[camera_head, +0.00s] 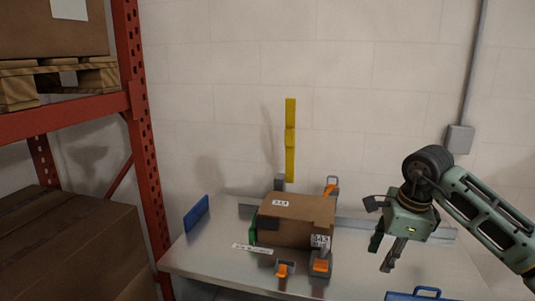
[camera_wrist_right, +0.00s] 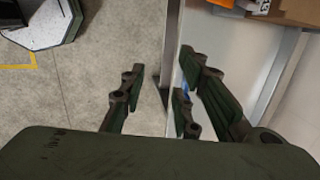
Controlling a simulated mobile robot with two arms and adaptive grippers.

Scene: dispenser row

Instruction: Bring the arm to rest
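My right gripper (camera_head: 384,252) hangs above the right part of the metal table (camera_head: 225,222), to the right of a cardboard box. It points downward. In the right wrist view its fingers (camera_wrist_right: 160,88) stand apart with nothing between them, so it is open and empty. My right arm comes in from the right edge of the head view. My left arm and left gripper do not show in either view.
A cardboard box (camera_head: 296,218) sits on the table among orange-and-grey clamps (camera_head: 320,264). A tall yellow strip (camera_head: 290,140) rises behind it. A blue plate (camera_head: 196,213) is at left, a blue handle (camera_head: 413,295) at front right. Orange shelving (camera_head: 140,120) stands left.

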